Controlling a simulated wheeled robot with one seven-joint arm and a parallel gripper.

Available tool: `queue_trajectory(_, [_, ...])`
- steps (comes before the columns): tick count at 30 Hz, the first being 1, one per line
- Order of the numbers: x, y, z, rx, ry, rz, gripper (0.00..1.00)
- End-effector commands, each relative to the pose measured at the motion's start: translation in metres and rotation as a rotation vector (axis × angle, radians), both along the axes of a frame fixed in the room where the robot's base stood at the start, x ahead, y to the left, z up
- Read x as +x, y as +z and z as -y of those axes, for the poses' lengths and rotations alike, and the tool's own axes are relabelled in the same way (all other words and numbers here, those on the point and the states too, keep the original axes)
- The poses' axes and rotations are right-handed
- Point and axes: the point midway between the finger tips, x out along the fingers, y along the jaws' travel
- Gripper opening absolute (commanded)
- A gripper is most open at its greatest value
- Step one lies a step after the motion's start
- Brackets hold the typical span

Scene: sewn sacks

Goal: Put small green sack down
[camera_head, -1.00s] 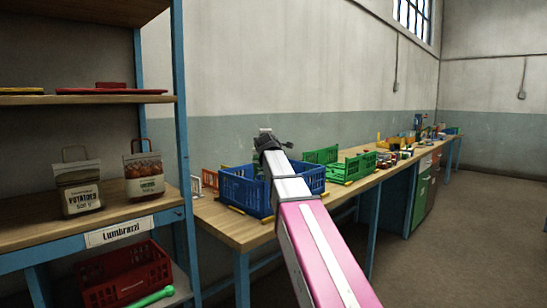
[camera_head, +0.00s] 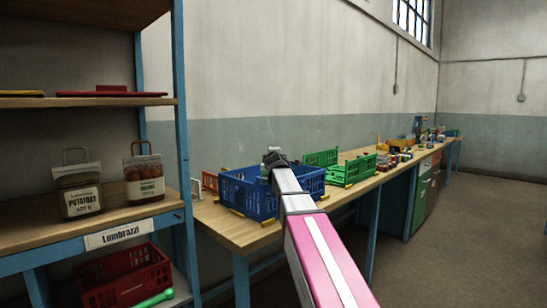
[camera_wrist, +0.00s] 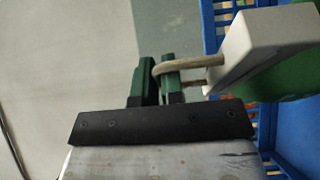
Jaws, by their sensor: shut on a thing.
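My gripper (camera_head: 275,158) is over the blue crate (camera_head: 247,198) on the long bench. In the wrist view, my gripper's green fingers (camera_wrist: 159,82) are shut on the beige loop handle of the small green sack (camera_wrist: 293,82). The sack has a white block-like face beside the handle and a green body, partly cut off by the picture edge. It hangs by or over the blue crate, whose lattice wall (camera_wrist: 209,25) shows behind it. I cannot tell whether the sack touches the crate. In the head view the sack is mostly hidden by my arm.
A green crate (camera_head: 349,171) stands behind the blue one, with several small items farther along the bench. The shelf at left holds a potato sack (camera_head: 82,190) and a brown-topped sack (camera_head: 144,178). A red crate (camera_head: 125,279) sits low on it. Floor at right is clear.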

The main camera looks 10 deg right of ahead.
Motion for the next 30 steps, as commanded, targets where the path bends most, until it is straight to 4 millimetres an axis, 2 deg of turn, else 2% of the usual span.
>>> queue_trajectory(6, [0.000, -0.002, 0.000, 0.000, 0.000, 0.001, 0.00])
queue_trajectory(7, [0.000, -0.002, 0.000, 0.000, 0.000, 0.000, 0.18])
queue_trajectory(9, [0.000, -0.002, 0.000, 0.000, 0.000, 0.000, 0.34])
queue_trajectory(21, [-0.001, 0.001, 0.000, -0.001, 0.000, 0.000, 0.34])
queue_trajectory(26, [-0.019, 0.000, -0.002, -0.001, 0.000, 0.000, 0.34])
queue_trajectory(30, [-0.043, 0.000, -0.005, 0.000, 0.000, 0.000, 0.34])
